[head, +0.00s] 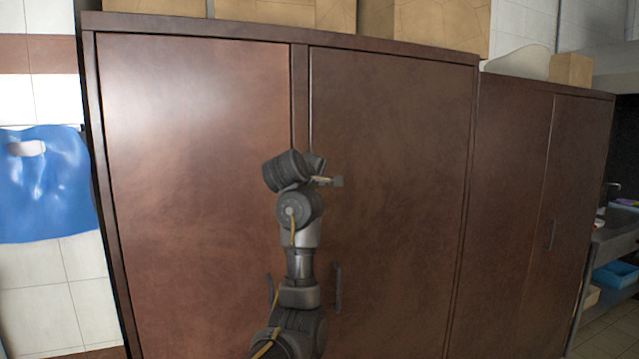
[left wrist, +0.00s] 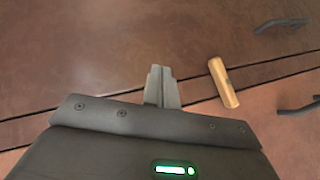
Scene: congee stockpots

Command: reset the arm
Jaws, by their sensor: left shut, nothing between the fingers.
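My left arm rises in the middle of the head view in front of a closed brown wooden cabinet (head: 390,130). My left gripper (head: 338,181) is at its top, in front of the right door near the seam between the two doors. In the left wrist view my left gripper (left wrist: 162,75) has its fingers together with nothing between them. The cabinet's brown surface (left wrist: 100,45) lies beyond the fingers. My right gripper is in neither view.
Dark door handles (head: 338,288) sit low on the cabinet; handles (left wrist: 280,24) also show in the left wrist view. A short tan cylinder (left wrist: 223,82) appears right of the fingers. Boxes (head: 425,25) stand on top. A blue bag-like item (head: 45,190) hangs at left.

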